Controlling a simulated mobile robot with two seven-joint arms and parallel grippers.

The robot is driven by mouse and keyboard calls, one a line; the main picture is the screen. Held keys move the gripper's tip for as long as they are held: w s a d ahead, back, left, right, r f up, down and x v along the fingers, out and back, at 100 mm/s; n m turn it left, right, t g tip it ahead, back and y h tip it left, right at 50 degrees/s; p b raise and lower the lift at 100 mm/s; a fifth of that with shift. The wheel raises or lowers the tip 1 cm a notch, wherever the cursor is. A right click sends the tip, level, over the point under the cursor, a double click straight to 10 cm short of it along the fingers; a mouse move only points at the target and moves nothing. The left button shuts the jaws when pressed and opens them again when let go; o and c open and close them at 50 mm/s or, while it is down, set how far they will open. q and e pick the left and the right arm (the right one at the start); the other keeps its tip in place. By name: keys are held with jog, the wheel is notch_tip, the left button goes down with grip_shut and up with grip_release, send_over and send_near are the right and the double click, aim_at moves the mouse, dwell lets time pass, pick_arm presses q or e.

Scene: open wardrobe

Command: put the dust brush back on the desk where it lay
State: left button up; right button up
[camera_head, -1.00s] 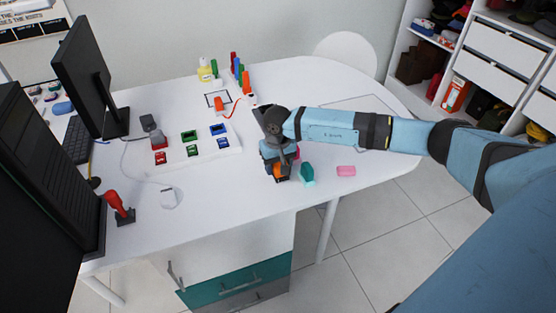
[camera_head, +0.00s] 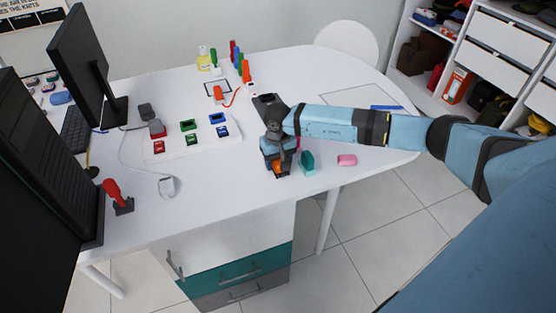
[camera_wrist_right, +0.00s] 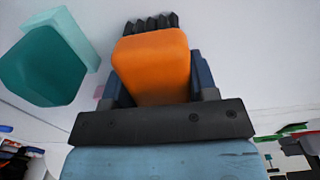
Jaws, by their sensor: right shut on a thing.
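My right gripper (camera_head: 280,172) is shut on the dust brush, an orange block with dark bristles, above the desk's (camera_head: 240,185) front part. In the right wrist view the brush's orange body (camera_wrist_right: 153,65) sits between the fingers, with its black bristles (camera_wrist_right: 150,24) pointing away from the gripper. In the head view only a little of the orange (camera_head: 279,167) shows below the wrist. The bristles are at or just above the white desktop; I cannot tell if they touch. My left gripper is not in view.
A teal block (camera_head: 307,162) stands close to the right of the brush, and a pink block (camera_head: 347,160) lies further right. A white tray (camera_head: 170,148) with coloured pieces is to the left. A monitor (camera_head: 82,68) and a red-handled tool (camera_head: 116,195) stand at far left.

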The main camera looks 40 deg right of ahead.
jog(key=shift+f, duration=0.2)
jog(key=o, duration=1)
jog(key=shift+o, duration=0.2)
jog(key=shift+r, duration=0.15)
